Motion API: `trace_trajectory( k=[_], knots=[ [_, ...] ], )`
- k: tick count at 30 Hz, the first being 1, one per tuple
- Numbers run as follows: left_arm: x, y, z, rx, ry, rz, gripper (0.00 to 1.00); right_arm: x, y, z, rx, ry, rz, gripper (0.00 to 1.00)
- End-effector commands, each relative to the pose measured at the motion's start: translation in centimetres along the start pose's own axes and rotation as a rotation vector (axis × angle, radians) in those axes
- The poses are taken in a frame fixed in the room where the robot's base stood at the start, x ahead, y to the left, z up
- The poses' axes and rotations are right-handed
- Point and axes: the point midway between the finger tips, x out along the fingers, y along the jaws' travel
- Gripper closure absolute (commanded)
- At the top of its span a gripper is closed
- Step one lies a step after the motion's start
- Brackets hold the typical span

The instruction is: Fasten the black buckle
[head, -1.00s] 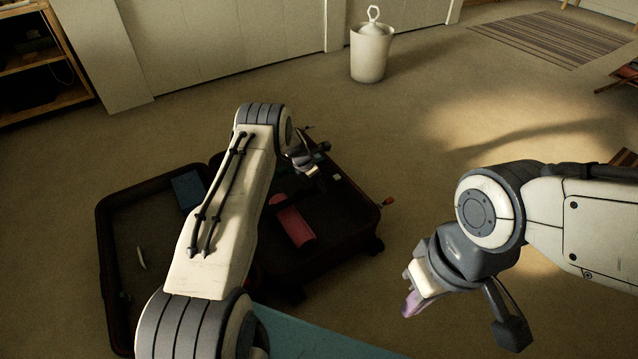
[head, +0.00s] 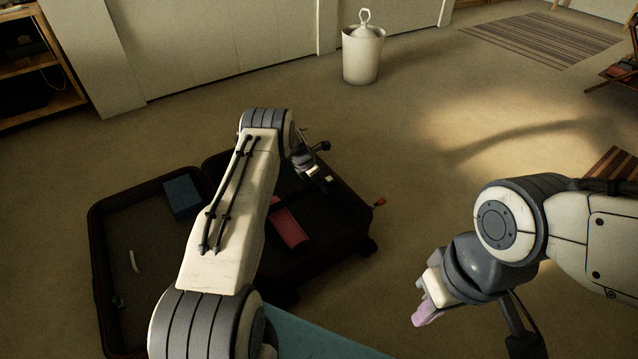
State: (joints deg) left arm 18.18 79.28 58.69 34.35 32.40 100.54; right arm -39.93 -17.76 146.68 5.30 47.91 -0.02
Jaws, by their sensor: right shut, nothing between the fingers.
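An open dark suitcase (head: 348,222) lies on the floor, its two halves side by side. The black buckle cannot be made out in this view. My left arm reaches across the suitcase from the bottom. My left gripper (head: 322,180) is over the far part of the right half; its fingers are small and partly turned away, so their opening is unclear. My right gripper (head: 424,312) is right of the suitcase, above the floor, shut and empty, with a pale lilac fingertip pointing down-left.
A red item (head: 290,226) lies in the right half. A blue box (head: 182,197) and a small white curved piece (head: 134,262) lie in the left half. A white lidded bin (head: 362,58) stands behind. Floor between bin and suitcase is clear.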

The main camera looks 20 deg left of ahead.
Motion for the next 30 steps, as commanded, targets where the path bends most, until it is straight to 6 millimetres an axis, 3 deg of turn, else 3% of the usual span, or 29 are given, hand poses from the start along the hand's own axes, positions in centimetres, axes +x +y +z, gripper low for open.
trace_trajectory(
  k=[11,24,30],
  knots=[
    [-1.1,0.3,-0.2,-0.004,0.000,0.004,0.22,-0.7,-0.1,0.0,0.000,0.000,0.000,1.00],
    [-9.1,0.2,-0.1,-0.003,0.001,0.002,0.22,-5.8,-0.4,-0.3,0.000,0.000,0.000,1.00],
    [-10.5,0.1,-0.2,-0.003,0.001,0.001,0.22,-6.5,-0.5,-0.3,0.000,0.000,0.000,1.00]
  ],
)
